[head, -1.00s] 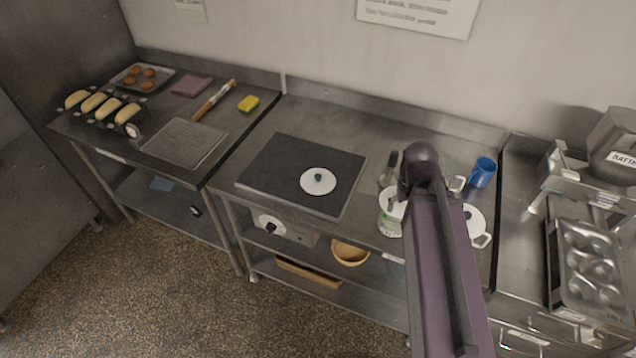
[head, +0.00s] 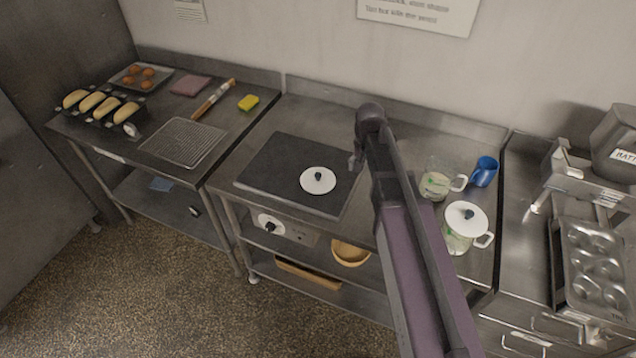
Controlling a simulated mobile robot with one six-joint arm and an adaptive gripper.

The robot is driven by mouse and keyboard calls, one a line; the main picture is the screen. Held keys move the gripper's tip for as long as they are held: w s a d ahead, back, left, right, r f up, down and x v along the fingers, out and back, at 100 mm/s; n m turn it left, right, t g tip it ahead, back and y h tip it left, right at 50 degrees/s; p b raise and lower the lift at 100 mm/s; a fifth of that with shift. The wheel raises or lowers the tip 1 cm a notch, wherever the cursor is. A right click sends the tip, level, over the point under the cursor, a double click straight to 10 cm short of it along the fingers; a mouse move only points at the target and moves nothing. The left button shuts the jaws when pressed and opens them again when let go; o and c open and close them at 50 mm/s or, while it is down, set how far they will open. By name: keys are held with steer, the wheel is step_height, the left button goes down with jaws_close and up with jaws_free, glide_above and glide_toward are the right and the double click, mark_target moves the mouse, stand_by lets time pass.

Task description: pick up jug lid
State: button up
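A round white lid (head: 318,181) with a dark knob lies flat on the dark griddle plate (head: 275,165) in the middle of the counter. Another white lid (head: 466,216) with a dark knob sits on a clear jug (head: 458,243) at the right. A second clear jug (head: 437,184), with a green mark, stands behind it with no lid visible. My gripper (head: 355,163) is small in view, at the right edge of the griddle plate, to the right of the first lid and apart from it. Its fingers are too small to tell whether they are open.
A blue mug (head: 484,171) stands beside the jugs. My arm hides part of the counter left of them. The left table holds a bread rack (head: 100,107), a wire rack (head: 183,142) and a yellow sponge (head: 248,103). A muffin tin (head: 590,265) lies far right.

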steer(key=w+a+f+m+b, duration=0.1)
steer(key=w+a+m, duration=0.1)
steer(key=w+a, duration=0.8)
steer(key=a, duration=0.4)
steer(key=shift+w+f, duration=0.35)
steer(key=shift+w, duration=0.05)
steer(key=shift+f, duration=0.1)
steer(key=b, duration=0.9)
glide_above(318, 174)
step_height(318, 174, down, 8)
steer(key=shift+w+f, duration=0.15)
steer(key=shift+f, duration=0.1)
steer(key=shift+f, duration=0.1)
steer(key=f+b, duration=0.5)
steer(key=shift+s, duration=0.2)
jaws_close()
